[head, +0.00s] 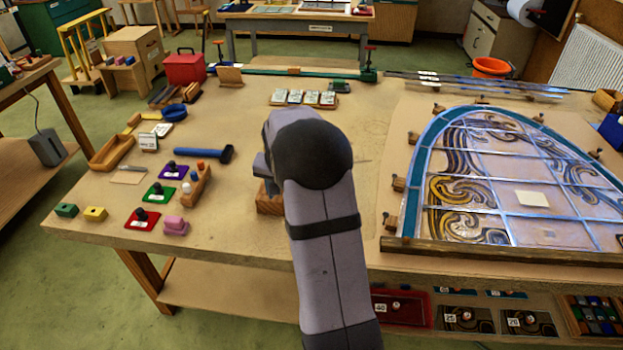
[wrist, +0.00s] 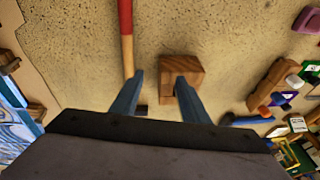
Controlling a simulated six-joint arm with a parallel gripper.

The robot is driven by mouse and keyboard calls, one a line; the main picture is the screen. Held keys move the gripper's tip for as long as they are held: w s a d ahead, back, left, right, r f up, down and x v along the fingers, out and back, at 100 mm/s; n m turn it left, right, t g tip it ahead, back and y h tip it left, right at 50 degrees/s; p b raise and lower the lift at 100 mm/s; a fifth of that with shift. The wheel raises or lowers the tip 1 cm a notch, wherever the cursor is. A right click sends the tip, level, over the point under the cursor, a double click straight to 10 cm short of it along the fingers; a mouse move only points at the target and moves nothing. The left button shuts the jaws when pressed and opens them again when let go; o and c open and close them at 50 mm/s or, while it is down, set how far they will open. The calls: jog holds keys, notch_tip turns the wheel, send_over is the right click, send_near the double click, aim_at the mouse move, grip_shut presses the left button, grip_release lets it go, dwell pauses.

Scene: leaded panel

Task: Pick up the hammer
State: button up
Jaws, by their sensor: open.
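A tool with a red grip and pale wooden shaft (wrist: 126,45) lies on the bench in the wrist view; it looks like a hammer. Its lower end runs behind my left finger, where a small dark piece shows that may be its head. In the head view my arm hides it. My gripper (wrist: 160,88) is open, its two blue fingers apart over a wooden block (wrist: 182,72) and the shaft's end. The block also shows left of my arm in the head view (head: 268,202). A blue mallet-like tool (head: 203,153) lies further left.
A leaded glass panel (head: 470,185) with wooden blocks around it fills the right of the bench. Colored pads with knobs (head: 158,192), a wooden holder (head: 196,186) and a wooden tray (head: 112,152) lie left. The bench behind my arm is largely clear.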

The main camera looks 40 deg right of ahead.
jog(key=shift+n+h, duration=0.3)
jog(key=shift+h, duration=0.6)
jog(key=d, duration=0.2)
jog(key=s+d, duration=0.1)
jog(key=d, duration=0.3)
jog(key=shift+s+d+r, duration=0.2)
jog(key=shift+s+d, duration=0.2)
jog(key=shift+p+x, duration=0.4)
jog(key=shift+x, duration=0.65)
jog(key=shift+f, duration=0.15)
jog(key=shift+p+x, duration=1.4)
jog(key=shift+x, duration=1)
jog(key=shift+w+a, duration=0.15)
jog(key=shift+a, duration=0.05)
grip_shut()
